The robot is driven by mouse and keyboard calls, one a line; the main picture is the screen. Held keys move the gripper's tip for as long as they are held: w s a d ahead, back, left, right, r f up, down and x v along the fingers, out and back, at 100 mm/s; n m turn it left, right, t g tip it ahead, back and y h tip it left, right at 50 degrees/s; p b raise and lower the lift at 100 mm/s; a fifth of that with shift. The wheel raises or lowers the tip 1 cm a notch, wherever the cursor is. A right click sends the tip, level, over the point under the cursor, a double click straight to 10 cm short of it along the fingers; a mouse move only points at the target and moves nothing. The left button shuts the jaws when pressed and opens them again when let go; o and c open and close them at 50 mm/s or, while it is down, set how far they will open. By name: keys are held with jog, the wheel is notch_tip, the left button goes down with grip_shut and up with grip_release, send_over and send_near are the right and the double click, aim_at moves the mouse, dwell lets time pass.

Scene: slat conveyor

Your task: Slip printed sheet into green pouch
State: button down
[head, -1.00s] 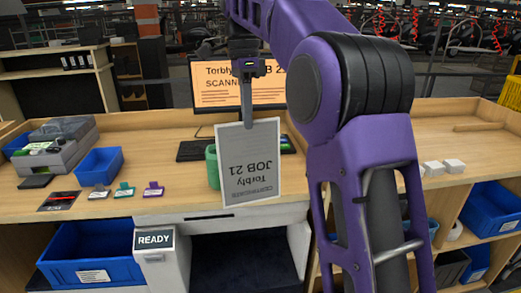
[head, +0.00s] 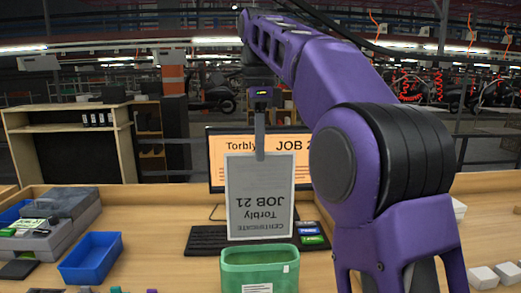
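The printed sheet (head: 260,200) hangs upright, its text upside down, reading CERTIFICATE, Torbly, JOB 21. My gripper (head: 260,155) is shut on its top edge; the fingers are seen edge-on. The green pouch (head: 259,270) stands on the table directly below the sheet in the picture, with its mouth facing up and a white label on its front. The sheet's lower edge shows just above the pouch's back rim, and the sheet looks to be outside the pouch. The exact depth between the two is hard to tell.
A monitor (head: 218,165) reading Torbly JOB 2 stands behind the sheet, with a black keyboard (head: 206,240) before it. Coloured cards (head: 311,234) lie right of the pouch. A blue bin (head: 91,258) stands left. White blocks (head: 483,278) lie right, beyond my arm.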

aim_at(260, 202)
jog(key=shift+f+b, duration=3.6)
jog(key=shift+f, duration=2.85)
jog(key=c, duration=1)
grip_release()
